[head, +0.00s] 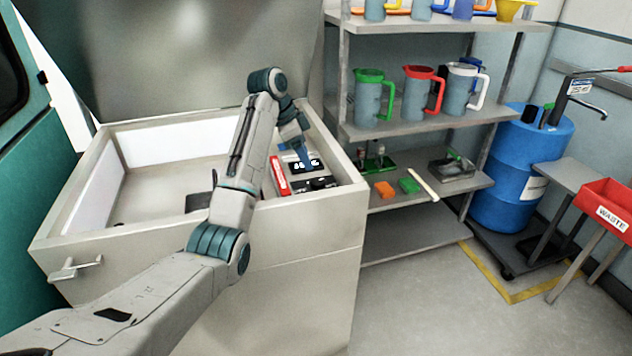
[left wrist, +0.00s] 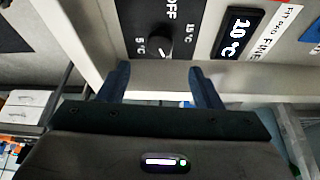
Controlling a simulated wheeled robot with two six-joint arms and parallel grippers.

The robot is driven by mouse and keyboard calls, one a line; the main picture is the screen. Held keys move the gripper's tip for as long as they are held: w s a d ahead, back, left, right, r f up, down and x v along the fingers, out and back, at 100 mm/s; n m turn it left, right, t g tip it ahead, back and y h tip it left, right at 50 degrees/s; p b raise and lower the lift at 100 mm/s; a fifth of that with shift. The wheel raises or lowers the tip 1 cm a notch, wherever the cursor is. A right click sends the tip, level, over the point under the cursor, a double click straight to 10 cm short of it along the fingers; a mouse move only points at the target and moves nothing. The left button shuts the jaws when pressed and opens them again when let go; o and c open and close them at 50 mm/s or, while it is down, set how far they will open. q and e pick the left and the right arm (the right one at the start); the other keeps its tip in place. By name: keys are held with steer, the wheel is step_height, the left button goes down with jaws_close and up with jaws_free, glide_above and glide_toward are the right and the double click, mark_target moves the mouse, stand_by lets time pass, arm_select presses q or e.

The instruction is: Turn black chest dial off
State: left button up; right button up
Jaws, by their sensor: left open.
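The black dial (left wrist: 160,43) sits on a black plate marked OFF, 5°C and 15°C. In the left wrist view it lies just beyond and between my fingertips, with a gap showing. I cannot clearly read which mark it points to. My left gripper (left wrist: 161,72) is open and empty, one finger on each side of the dial. In the head view my left gripper (head: 304,158) reaches down over the control panel at the right end of the open steel chest (head: 305,238); the dial is too small to make out there. My right gripper is not in view.
A lit display (left wrist: 237,33) reading 10 °C is beside the dial plate. A red label (head: 280,176) is on the panel. The chest's raised lid (head: 190,50) stands behind. Shelves with jugs (head: 415,92) stand close on the right; a blue barrel (head: 515,175) is beyond.

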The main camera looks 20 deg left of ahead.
mark_target(318, 180)
arm_select(q)
steer(key=x, duration=0.8)
steer(key=shift+d+f+p, duration=0.15)
steer(key=shift+f+p, duration=0.1)
steer(key=shift+p, duration=0.1)
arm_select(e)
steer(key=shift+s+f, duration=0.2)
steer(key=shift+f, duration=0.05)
arm_select(q)
steer(key=c, duration=1)
